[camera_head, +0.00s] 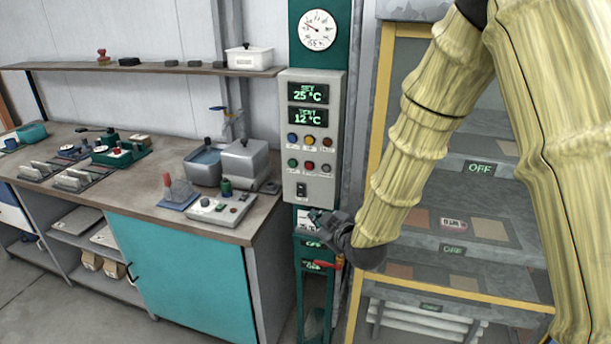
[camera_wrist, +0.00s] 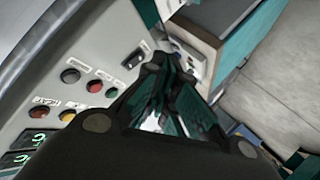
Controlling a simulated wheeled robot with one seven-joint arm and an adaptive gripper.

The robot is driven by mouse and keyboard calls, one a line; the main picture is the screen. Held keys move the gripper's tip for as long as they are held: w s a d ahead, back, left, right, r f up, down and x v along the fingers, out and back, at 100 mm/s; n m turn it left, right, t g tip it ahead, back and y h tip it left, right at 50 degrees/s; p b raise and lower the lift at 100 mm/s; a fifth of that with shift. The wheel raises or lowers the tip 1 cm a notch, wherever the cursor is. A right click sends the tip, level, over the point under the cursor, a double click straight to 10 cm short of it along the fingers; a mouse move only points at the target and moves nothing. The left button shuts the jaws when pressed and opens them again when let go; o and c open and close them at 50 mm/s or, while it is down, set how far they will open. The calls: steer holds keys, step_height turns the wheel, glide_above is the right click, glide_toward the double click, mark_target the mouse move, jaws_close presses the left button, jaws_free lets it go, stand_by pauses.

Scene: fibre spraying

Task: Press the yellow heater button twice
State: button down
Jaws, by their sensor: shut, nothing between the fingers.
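A grey control panel (camera_head: 311,190) has two green displays, two rows of round buttons and a black rocker switch (camera_head: 301,190). The yellow button (camera_head: 309,139) is the middle one of the upper row. It also shows in the wrist view (camera_wrist: 67,115), left of my fingers, with a red button beside it. My gripper (camera_head: 317,215) is shut and empty, just below the panel's lower edge in the head view. It is apart from the yellow button. In the wrist view, the gripper body hides part of the panel.
My sleeved arm covers much of the right side. Behind it stands a yellow-framed rack (camera_head: 380,120) with shelves and OFF displays. A workbench (camera_head: 90,190) with a teal cabinet, grey containers and a small switch box (camera_head: 221,208) stands at left. A gauge (camera_head: 317,30) hangs above the panel.

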steer(key=s+d+f+m+g+h, duration=0.25)
steer(key=s+d+f, duration=0.25)
steer(key=s+f, duration=0.6)
steer(key=s+d+f+m+g+h, duration=0.1)
steer(key=s+d+f+m+g, duration=0.4)
steer(key=f, duration=0.9)
steer(key=s+d+f+m+g, duration=0.1)
steer(key=s+f, duration=0.3)
steer(key=s, duration=0.6)
steer(key=s+d+f+m+g+h, duration=0.1)
steer(key=s+d+f, duration=0.3)
steer(key=s, duration=0.6)
steer(key=s+d+f+m+g+h+b, duration=0.1)
steer(key=s+d+f+m+g, duration=0.1)
steer(key=s+f, duration=0.4)
steer(key=s+g, duration=0.1)
steer(key=s, duration=0.2)
steer(key=shift+s+d, duration=0.4)
